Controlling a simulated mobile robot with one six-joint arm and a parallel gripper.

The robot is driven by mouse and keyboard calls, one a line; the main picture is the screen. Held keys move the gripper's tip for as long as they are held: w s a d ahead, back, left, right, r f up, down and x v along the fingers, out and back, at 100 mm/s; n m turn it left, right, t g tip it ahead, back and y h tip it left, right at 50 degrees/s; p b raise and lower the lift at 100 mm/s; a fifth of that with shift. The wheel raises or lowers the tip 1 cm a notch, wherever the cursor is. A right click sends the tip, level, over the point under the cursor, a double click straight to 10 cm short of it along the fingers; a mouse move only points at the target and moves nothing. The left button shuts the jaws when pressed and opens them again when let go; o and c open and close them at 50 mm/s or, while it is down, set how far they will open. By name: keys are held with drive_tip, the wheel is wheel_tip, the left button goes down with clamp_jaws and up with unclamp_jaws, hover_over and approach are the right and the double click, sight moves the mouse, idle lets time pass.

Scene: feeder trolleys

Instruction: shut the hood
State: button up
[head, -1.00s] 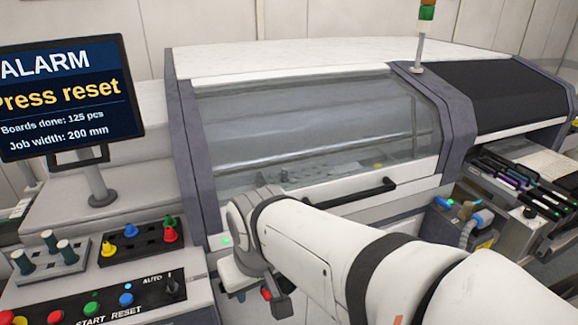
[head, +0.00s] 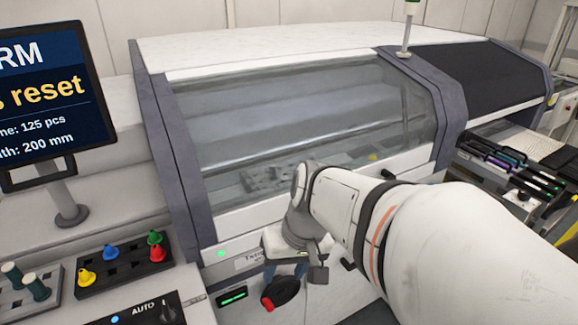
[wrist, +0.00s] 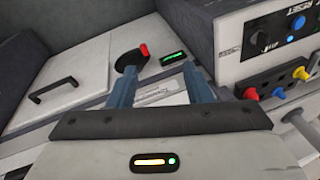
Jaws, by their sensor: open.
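The hood (head: 300,115) has a clear window in a white frame and lies down over the machine between grey side frames. Its lower front edge (head: 235,222) appears to meet the machine front; I cannot tell if a small gap is left. A green light (head: 221,254) glows at its lower left corner. My gripper (head: 286,270) is open and empty in front of the machine, below that edge. The wrist view shows its two blue fingers (wrist: 160,72) apart, pointing at the machine front. My arm mostly hides the black hood handle (head: 348,264).
A red and black switch (head: 281,291) and a green display (head: 232,297) are close by my fingers. A button panel (head: 150,312), a rack of coloured nozzles (head: 122,264) and a screen (head: 45,95) stand left. Feeders (head: 510,170) are at right.

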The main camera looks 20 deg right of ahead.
drive_tip(key=w+d+f+m+t+y+b, duration=0.45)
drive_tip(key=w+f+m+y, duration=0.2)
drive_tip(key=w, duration=0.35)
drive_tip(key=w+d+m+t+h+b, duration=0.2)
drive_tip(key=d+m+t+h+b, duration=0.3)
drive_tip(key=d, duration=0.9)
drive_tip(key=w+d+m+t+h, duration=0.15)
drive_tip(key=d+m+t, duration=0.4)
drive_tip(key=d, duration=0.75)
drive_tip(key=shift+n+t+h, duration=0.3)
drive_tip(key=shift+n+t, duration=0.3)
drive_tip(key=shift+n, duration=0.2)
drive_tip(key=shift+w+a+f+p, duration=0.1)
drive_tip(key=shift+w+f+p, duration=0.05)
drive_tip(key=shift+w, duration=1.05)
drive_tip(key=shift+w+a+f+p, duration=0.1)
drive_tip(key=shift+w+p, duration=0.05)
drive_tip(key=shift+w, duration=1)
drive_tip(key=shift+w+a+f+p, duration=0.1)
drive_tip(key=shift+w+f+p, duration=0.05)
drive_tip(key=shift+w, duration=1.05)
drive_tip(key=shift+c, duration=0.4)
clamp_jaws()
